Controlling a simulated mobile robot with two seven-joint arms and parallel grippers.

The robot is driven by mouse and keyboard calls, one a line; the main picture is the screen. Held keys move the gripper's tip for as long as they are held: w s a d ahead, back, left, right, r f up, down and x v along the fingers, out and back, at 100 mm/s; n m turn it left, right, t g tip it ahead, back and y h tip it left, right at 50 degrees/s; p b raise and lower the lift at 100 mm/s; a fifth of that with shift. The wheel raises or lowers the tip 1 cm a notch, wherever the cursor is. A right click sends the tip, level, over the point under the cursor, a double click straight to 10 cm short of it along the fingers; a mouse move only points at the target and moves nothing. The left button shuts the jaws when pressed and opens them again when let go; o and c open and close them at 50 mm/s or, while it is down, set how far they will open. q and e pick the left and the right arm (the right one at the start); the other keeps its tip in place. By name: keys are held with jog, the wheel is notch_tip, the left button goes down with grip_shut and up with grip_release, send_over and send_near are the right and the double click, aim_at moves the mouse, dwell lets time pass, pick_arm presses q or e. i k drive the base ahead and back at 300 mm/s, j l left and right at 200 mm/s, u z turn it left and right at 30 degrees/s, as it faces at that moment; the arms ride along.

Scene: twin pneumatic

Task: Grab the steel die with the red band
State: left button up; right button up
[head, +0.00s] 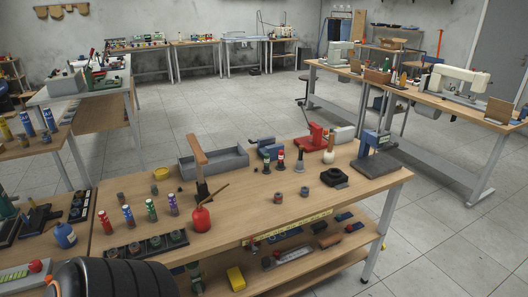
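A small upright cylinder with a red band (105,222) stands at the left end of the near wooden table (320,207); it looks like the steel die with the red band, though it is small in view. To its right stand similar cylinders with a blue band (128,215), a green band (151,210) and a purple band (173,205), spaced apart in a slanting row. Neither of my grippers shows in the head view, so their state and distance from the die are hidden.
A black rack with round pieces (148,247) lies in front of the row. A red oil can (201,219) stands to its right. A grey bin (214,162), a red press (312,136) and a blue-grey press (375,157) are farther back.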

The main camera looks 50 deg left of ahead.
aim_at(278, 196)
jog(key=u, duration=1.5)
